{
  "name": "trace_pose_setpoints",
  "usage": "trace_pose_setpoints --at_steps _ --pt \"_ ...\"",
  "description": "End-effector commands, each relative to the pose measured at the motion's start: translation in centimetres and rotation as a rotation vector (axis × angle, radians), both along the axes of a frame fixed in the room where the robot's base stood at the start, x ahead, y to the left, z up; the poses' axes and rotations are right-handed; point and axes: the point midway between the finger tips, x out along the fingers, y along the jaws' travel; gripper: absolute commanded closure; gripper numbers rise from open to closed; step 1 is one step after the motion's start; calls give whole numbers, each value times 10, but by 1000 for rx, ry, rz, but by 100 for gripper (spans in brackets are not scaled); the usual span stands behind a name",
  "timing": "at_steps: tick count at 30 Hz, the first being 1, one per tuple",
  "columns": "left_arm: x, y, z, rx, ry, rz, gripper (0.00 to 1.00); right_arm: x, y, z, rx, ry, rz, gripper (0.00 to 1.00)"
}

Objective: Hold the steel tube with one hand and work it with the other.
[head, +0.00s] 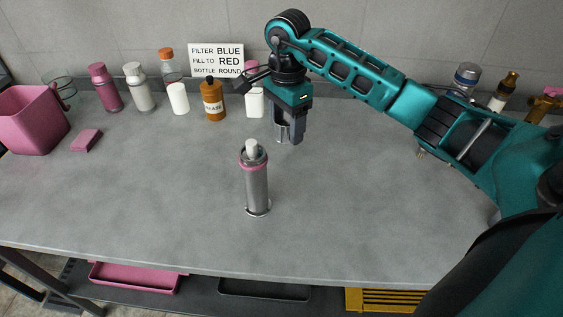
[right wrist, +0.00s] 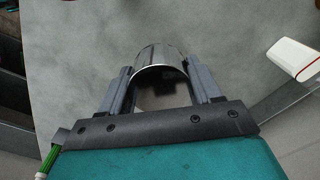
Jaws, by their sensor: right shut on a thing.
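The steel tube (head: 257,190) stands upright on the grey table near its middle, with a pink ring near its top, a white piece on top and a flat foot. My right gripper (head: 290,138) is above the table, behind and to the right of the tube, apart from it. It is shut on a shiny steel cap-like piece (head: 282,132). In the right wrist view this steel piece (right wrist: 160,58) sits between the two fingers, its curved top showing. My left gripper is not in view.
A sign (head: 216,60) stands at the back wall. Several bottles line the back, including a brown one (head: 213,101) and a pink one (head: 105,88). A pink bin (head: 30,120) and pink block (head: 86,141) are at left. The front table is clear.

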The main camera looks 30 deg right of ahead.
Motion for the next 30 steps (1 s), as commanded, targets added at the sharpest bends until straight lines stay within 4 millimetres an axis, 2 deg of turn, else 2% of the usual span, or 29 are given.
trace_pose_setpoints --at_steps 1,3,9,16,23,30 --pt "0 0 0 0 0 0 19 -2 1 -16 3 6 0 73" --pt "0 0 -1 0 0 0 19 -1 1 -34 3 5 0 73" --pt "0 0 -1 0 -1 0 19 -1 0 -72 1 1 1 73" --pt "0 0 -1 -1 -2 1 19 0 0 -88 1 0 2 73" --pt "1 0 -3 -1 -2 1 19 0 1 -121 2 1 1 73" --pt "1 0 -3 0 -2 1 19 0 0 -123 0 -3 3 73"
